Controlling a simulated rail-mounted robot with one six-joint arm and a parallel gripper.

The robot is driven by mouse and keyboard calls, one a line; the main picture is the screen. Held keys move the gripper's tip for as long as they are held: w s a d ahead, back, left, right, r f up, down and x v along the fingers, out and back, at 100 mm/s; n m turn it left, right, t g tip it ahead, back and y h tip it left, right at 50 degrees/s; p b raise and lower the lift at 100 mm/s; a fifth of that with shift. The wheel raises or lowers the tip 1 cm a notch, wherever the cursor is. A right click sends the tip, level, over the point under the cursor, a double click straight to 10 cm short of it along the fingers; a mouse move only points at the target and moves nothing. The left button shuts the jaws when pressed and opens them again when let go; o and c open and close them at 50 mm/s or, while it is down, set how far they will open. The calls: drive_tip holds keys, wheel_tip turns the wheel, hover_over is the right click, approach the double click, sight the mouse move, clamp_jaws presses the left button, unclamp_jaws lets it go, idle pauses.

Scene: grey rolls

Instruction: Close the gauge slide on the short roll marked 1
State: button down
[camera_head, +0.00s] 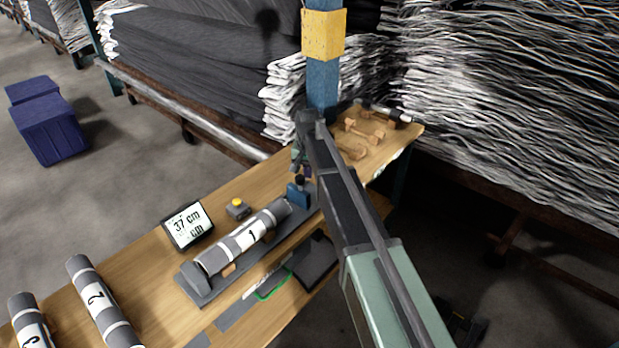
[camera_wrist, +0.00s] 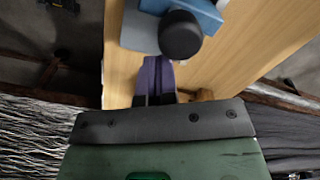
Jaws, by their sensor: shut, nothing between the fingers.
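The short grey roll marked 1 (camera_head: 243,240) lies in a dark grey gauge (camera_head: 205,290) on the wooden table in the head view. The blue gauge slide (camera_head: 298,194) with its black knob (camera_head: 299,180) stands at the gauge's right end, close to the roll's end; I cannot tell if they touch. My gripper (camera_head: 301,165) is just behind the knob, partly hidden by my arm. In the wrist view the purple fingers (camera_wrist: 157,72) are together and empty, beside the black knob (camera_wrist: 181,38) and blue slide (camera_wrist: 203,10), with no clear contact.
A display (camera_head: 187,224) reading 37 cm and a yellow-button box (camera_head: 237,208) stand behind the gauge. Roll 2 (camera_head: 100,305) and roll 3 (camera_head: 30,325) lie at left. Wooden pieces (camera_head: 362,130) lie at the table's far end, near a blue post (camera_head: 322,85).

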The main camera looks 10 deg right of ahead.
sight(297, 180)
drive_tip(key=s+a, duration=0.4)
drive_tip(key=a, duration=0.1)
drive_tip(key=shift+s+a, duration=0.2)
drive_tip(key=shift+a, duration=0.15)
idle(1.1)
drive_tip(key=shift+w+d, duration=0.1)
idle(0.5)
drive_tip(key=shift+w+d, duration=0.55)
drive_tip(key=shift+d, duration=0.15)
wheel_tip(297, 180, up, 8)
drive_tip(key=p, duration=0.8)
drive_tip(key=shift+r, duration=0.15)
